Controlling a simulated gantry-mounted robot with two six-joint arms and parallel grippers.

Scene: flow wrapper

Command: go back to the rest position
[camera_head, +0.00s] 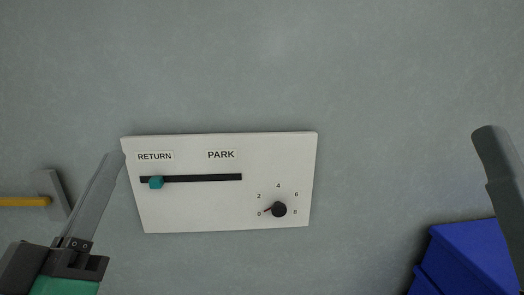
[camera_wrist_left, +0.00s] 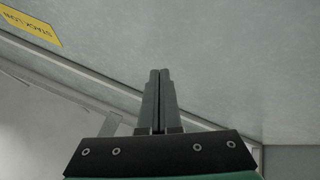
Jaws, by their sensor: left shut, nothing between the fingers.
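My left gripper (camera_head: 113,160) is at the left of the head view, its grey fingers pointing up beside the left edge of the white panel (camera_head: 220,205). In the left wrist view its fingers (camera_wrist_left: 159,75) are together with nothing between them. I cannot tell whether they touch the panel. A grey part of my right gripper (camera_head: 490,135) shows at the right edge of the head view; its jaw state is not clear.
The panel has a teal slider (camera_head: 155,182) at the RETURN end of its slot and a black knob (camera_head: 279,209) with its red mark near 0. Blue boxes (camera_head: 475,250) stand at the lower right. A yellow bar (camera_head: 22,201) is at the left. The grey surface above is clear.

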